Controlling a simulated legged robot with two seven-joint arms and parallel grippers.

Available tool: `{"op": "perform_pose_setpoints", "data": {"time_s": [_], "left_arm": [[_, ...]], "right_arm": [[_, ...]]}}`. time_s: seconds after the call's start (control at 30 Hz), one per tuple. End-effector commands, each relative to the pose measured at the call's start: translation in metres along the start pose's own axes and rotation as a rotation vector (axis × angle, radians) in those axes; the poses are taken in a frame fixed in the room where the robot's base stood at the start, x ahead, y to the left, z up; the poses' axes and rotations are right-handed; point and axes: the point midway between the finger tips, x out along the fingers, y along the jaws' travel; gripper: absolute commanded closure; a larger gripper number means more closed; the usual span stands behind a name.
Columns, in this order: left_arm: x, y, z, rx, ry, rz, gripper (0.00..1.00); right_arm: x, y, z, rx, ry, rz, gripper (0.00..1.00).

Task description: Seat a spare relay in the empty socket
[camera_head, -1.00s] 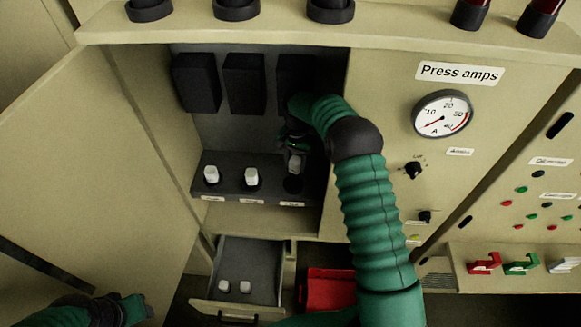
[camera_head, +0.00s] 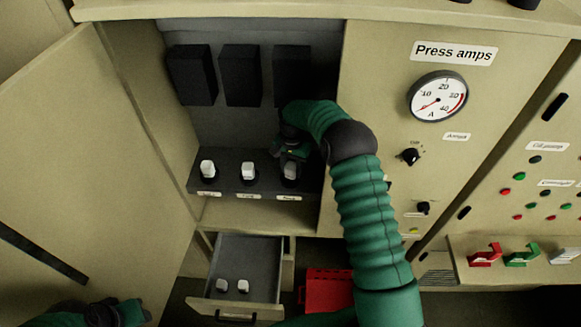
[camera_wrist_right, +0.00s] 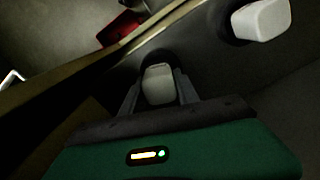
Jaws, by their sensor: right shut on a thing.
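My right gripper (camera_head: 290,160) is shut on a white relay (camera_head: 290,171) at the rightmost socket of the dark socket strip (camera_head: 235,186) inside the open cabinet. In the right wrist view the relay (camera_wrist_right: 158,85) sits between the two fingers, with the dark round socket rim (camera_wrist_right: 155,58) just beyond it. The relay's lower end is at the socket opening; I cannot tell how deep it is. Two other white relays, (camera_head: 207,167) and (camera_head: 248,171), stand upright in the left and middle sockets. My left gripper (camera_head: 130,312) is at the lower left; its jaws are unclear.
An open drawer (camera_head: 238,308) below holds two spare white relays (camera_head: 232,286). A red bin (camera_head: 328,290) is to its right. Black boxes (camera_head: 240,75) hang above the strip. The open cabinet door (camera_head: 85,150) stands left; the gauge panel (camera_head: 385,120) bounds the right.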

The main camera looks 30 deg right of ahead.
Motion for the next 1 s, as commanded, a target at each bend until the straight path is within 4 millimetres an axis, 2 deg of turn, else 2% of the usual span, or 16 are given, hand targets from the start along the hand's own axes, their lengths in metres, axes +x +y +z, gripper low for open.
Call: {"op": "perform_pose_setpoints", "data": {"time_s": [1.0], "left_arm": [[-0.0003,-0.0002,-0.0001,-0.001,0.0,0.0,0.64]], "right_arm": [[-0.0019,-0.0016,0.0004,0.001,0.002,0.001,1.0]]}}
